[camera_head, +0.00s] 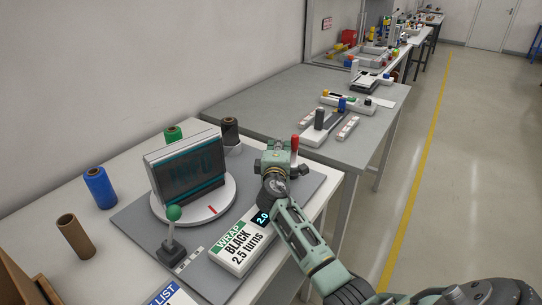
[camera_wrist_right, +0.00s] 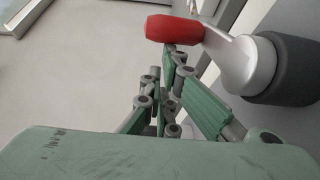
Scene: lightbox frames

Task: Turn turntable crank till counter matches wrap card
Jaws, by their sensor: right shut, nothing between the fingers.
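The wrap card (camera_head: 237,248) reads "WRAP BLACK 2.5 turns". The counter (camera_head: 263,217) beside it shows 2.0. The white round turntable (camera_head: 223,205) has a red mark and carries a dark framed panel (camera_head: 187,172). The crank's red handle (camera_head: 295,143) shows behind my right gripper (camera_head: 278,148). In the wrist view the red handle (camera_wrist_right: 174,29) sits on a silver arm (camera_wrist_right: 232,62) over a grey hub. My right gripper (camera_wrist_right: 172,50) is shut and empty, its tips close under the handle; contact is unclear. My left gripper is out of view.
A black spool (camera_head: 230,132), a green spool (camera_head: 172,135), a blue spool (camera_head: 99,187) and a brown tube (camera_head: 75,235) stand around the turntable. A green-knobbed lever (camera_head: 173,214) stands at its front. A second bench with blocks lies behind.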

